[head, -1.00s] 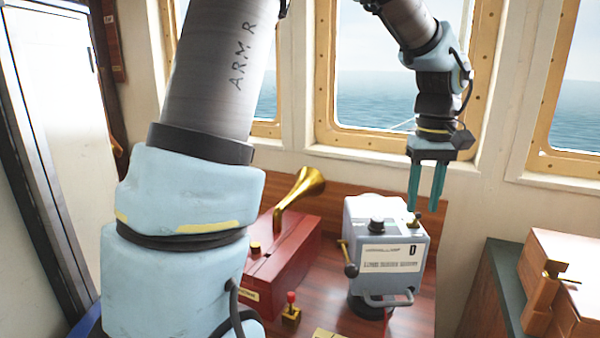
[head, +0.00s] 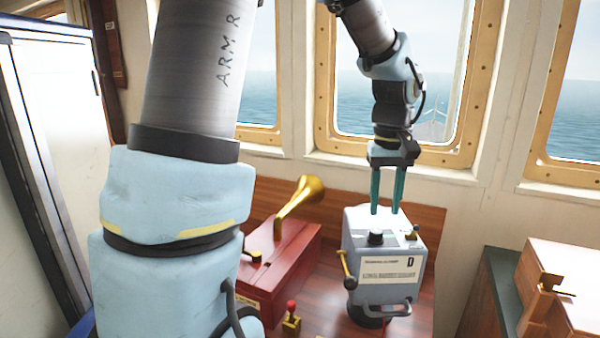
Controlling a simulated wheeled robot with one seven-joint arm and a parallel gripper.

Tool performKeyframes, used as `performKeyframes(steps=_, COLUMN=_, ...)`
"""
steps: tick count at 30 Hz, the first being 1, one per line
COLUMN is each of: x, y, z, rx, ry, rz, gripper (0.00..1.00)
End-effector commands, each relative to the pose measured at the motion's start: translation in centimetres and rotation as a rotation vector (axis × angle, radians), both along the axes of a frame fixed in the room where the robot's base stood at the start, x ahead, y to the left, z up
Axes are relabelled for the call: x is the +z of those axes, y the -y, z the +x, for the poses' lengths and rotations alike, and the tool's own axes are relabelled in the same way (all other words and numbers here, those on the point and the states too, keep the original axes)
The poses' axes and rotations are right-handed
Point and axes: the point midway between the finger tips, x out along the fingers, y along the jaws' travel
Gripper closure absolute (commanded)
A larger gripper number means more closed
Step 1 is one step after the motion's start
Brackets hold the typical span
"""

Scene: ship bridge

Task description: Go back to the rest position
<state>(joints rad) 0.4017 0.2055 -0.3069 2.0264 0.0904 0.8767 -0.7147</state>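My gripper (head: 386,210) hangs pointing down from my arm at the upper middle right of the head view. Its two teal fingers are apart with nothing between them. The fingertips show just above or behind the top of a grey-blue device (head: 388,290) with a white label, a black knob and a brass side lever. I cannot tell whether they touch it.
A red box (head: 280,265) with a golden horn (head: 300,197) stands left of the device on the wooden console. A small red-knobbed lever (head: 291,318) sits in front. Orange-brown boxes (head: 570,290) are at the right. Windows (head: 400,80) line the wall behind.

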Motion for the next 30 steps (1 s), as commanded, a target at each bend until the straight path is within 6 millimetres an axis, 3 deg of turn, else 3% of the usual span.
performKeyframes(steps=1, x=-1.1, y=-3.7, z=0.7, rx=0.005, ry=0.017, rz=-0.002, gripper=0.6)
performKeyframes(steps=6, x=-4.4, y=-14.8, z=0.7, rx=-0.021, ry=0.101, rz=-0.013, gripper=0.6)
performKeyframes(steps=9, x=-5.8, y=-19.8, z=-0.6, rx=-0.032, ry=0.146, rz=-0.008, gripper=0.6)
performKeyframes(steps=13, x=-7.0, y=-24.0, z=-2.5, rx=-0.043, ry=0.191, rz=0.007, gripper=0.6)
performKeyframes(steps=15, x=-8.8, y=-23.9, z=-3.1, rx=-0.054, ry=0.157, rz=0.009, gripper=0.6)
performKeyframes(steps=18, x=-9.6, y=-23.8, z=-3.8, rx=-0.055, ry=0.117, rz=0.009, gripper=0.6)
performKeyframes(steps=30, x=-9.7, y=-23.7, z=-4.0, rx=-0.055, ry=0.107, rz=0.01, gripper=0.6)
